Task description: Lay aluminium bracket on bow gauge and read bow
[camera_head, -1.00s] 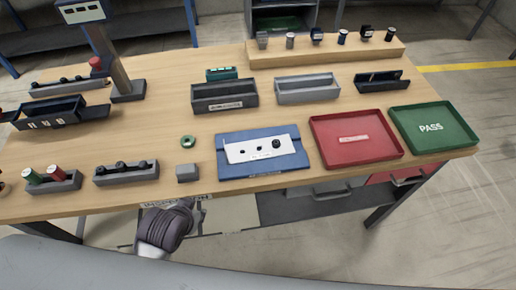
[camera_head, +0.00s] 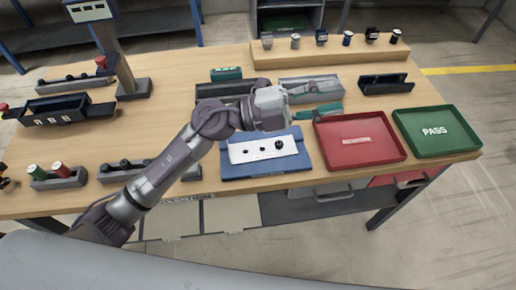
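My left gripper (camera_head: 318,98) reaches over the table from the left, pointing right, above the gap between the grey bin (camera_head: 325,97) and the red tray. A light grey finger-like part shows above and a teal part (camera_head: 318,112) below. I cannot tell whether the teal part is a finger or something held. I cannot pick out an aluminium bracket for sure. A post with a display head (camera_head: 90,11) stands at the back left, beside a black fixture (camera_head: 60,110); I cannot tell which thing is the bow gauge. My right gripper is not in view.
The red tray (camera_head: 395,160) and green PASS tray (camera_head: 470,150) lie at the right. A blue board (camera_head: 235,172) with a white card lies below my gripper. A black holder (camera_head: 385,84) stands at the back right. Small parts line a wooden shelf (camera_head: 340,54). My arm crosses the front left.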

